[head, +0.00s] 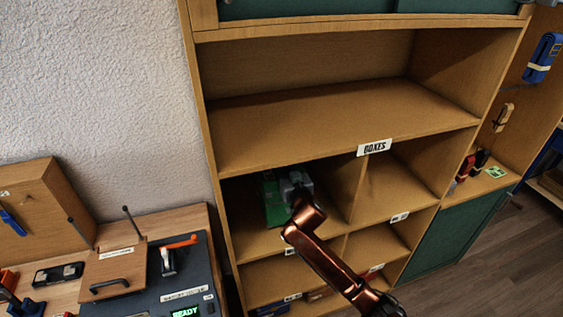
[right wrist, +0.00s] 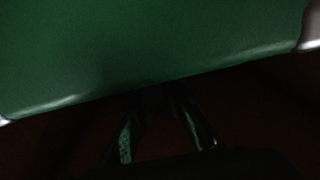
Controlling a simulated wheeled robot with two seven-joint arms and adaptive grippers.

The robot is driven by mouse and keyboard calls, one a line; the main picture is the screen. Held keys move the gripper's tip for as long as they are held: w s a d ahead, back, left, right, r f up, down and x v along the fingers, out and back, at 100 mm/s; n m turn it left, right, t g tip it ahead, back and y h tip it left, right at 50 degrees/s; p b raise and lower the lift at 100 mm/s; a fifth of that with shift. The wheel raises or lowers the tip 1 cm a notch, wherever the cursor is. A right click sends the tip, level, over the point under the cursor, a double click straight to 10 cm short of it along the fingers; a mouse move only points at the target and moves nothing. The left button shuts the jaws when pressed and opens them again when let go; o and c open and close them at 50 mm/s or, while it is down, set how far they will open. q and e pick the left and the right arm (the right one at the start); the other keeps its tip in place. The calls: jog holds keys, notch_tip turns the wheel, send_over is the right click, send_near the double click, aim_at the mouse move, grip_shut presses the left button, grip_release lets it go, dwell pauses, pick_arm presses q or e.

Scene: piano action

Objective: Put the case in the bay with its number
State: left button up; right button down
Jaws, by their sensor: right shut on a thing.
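A green case (head: 274,203) is inside the upper left bay of the wooden shelf unit, below the long open shelf. My right gripper (head: 290,186) reaches into that bay and is shut on the case. In the right wrist view the case's green side (right wrist: 150,45) with pale metal corners fills the upper part, and the dark gripper fingers (right wrist: 160,135) show below it. The bay's label (head: 291,251) is partly hidden by my arm and too small to read. I cannot tell whether the case rests on the bay floor. My left gripper is not in view.
The shelf unit has a "BOXES" label (head: 374,147) and other labelled bays (head: 399,217); the bay to the right looks empty. A bench with a "READY" display (head: 185,312) stands at left. Blue and red items are at the right side.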

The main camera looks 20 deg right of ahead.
jog(key=shift+w+d+f, duration=0.25)
jog(key=shift+w+f, duration=0.65)
jog(key=shift+f, duration=1.55)
jog(key=c, duration=2.4)
grip_release()
jog(key=shift+f, duration=0.25)
jog(key=o, duration=0.4)
jog(key=shift+r, duration=0.15)
jog(key=s, duration=1.2)
jog(key=shift+d+r, duration=0.2)
jog(key=shift+d, duration=0.05)
